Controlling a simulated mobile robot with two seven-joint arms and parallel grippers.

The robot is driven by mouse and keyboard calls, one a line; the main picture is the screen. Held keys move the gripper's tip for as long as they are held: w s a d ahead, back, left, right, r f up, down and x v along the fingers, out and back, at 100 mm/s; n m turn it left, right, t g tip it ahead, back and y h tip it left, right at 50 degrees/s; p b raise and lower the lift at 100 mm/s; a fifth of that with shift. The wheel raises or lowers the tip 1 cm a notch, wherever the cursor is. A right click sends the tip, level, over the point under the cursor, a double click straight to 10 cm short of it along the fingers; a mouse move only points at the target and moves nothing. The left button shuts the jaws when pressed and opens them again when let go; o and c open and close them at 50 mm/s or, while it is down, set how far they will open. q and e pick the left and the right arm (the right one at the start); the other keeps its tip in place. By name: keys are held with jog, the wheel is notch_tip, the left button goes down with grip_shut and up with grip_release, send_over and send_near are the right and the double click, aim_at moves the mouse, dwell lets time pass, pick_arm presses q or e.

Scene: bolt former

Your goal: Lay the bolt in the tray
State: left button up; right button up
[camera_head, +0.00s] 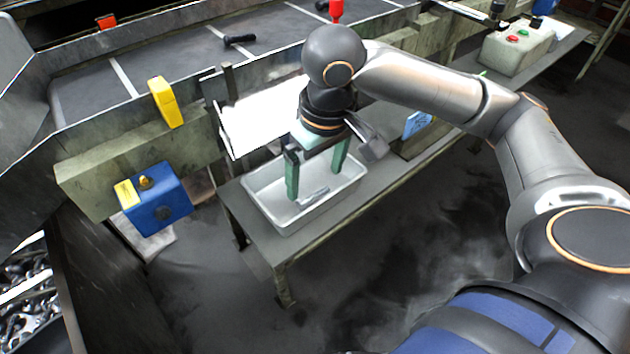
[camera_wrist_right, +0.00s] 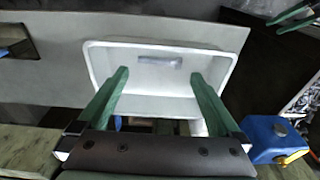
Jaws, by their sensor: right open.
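The white tray (camera_head: 262,203) stands on the grey bench, and it also shows in the wrist view (camera_wrist_right: 97,62). A small grey elongated piece (camera_head: 313,197) lies on its floor, seen too in the wrist view (camera_wrist_right: 158,62); I cannot tell for sure that it is the bolt. My right gripper (camera_head: 314,185) points down over the tray, its green fingers apart with nothing between them. A dark bolt (camera_head: 240,39) lies on the conveyor. The green fingers of my left gripper (camera_wrist_right: 292,17) show apart at the top right of the wrist view.
A white-lit chute (camera_head: 268,118) is behind the tray. A blue box with a yellow part (camera_head: 155,206) is to the left. A control box (camera_head: 517,48) stands at the bench's far right end. A bin of metal parts (camera_head: 27,290) is at the lower left.

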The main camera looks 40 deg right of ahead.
pick_arm(q)
jog(key=a+p, duration=0.1)
jog(key=s+a+r+p, duration=0.1)
jog(key=shift+a+r+y+p, duration=0.15)
jog(key=shift+r+y+p, duration=0.05)
jog(key=shift+y+p, duration=0.1)
pick_arm(e)
notch_tip(320, 180, up, 9)
jog(key=s, duration=0.1)
jog(key=shift+r, duration=0.2)
jog(key=shift+s+d, duration=0.1)
pick_arm(q)
jog(key=shift+r, duration=0.1)
pick_arm(e)
jog(key=shift+s, duration=0.15)
